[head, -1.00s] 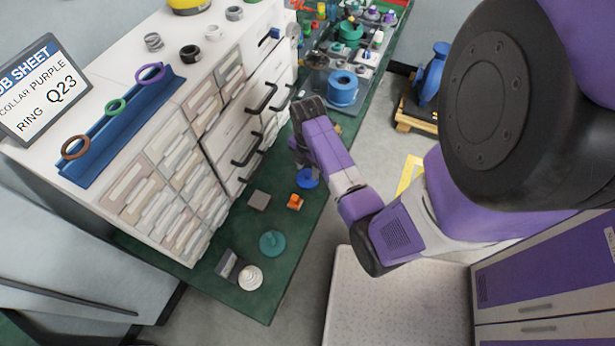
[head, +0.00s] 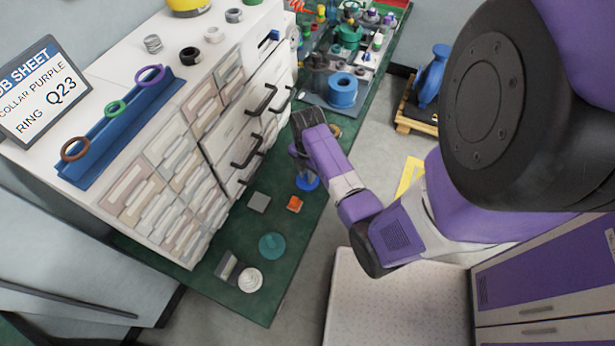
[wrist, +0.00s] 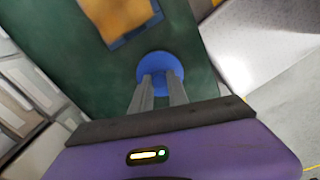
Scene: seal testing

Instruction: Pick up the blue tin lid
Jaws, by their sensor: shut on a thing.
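The blue tin lid (head: 308,184) is a small round blue disc over the green table top, beside the drawer cabinet. In the wrist view the lid (wrist: 160,72) lies at the tips of my gripper (wrist: 162,84). The two grey fingers are close together and shut on the lid, covering its near middle. In the head view my gripper (head: 303,168) points down, and the arm hides part of the lid. I cannot tell whether the lid touches the table.
An orange block (head: 294,204), a grey square (head: 259,202), a teal knobbed disc (head: 272,246) and a white ribbed piece (head: 250,280) are on the green table (head: 262,308). The white drawer cabinet (head: 195,262) stands close on the left. A blue ring (head: 342,92) is farther back.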

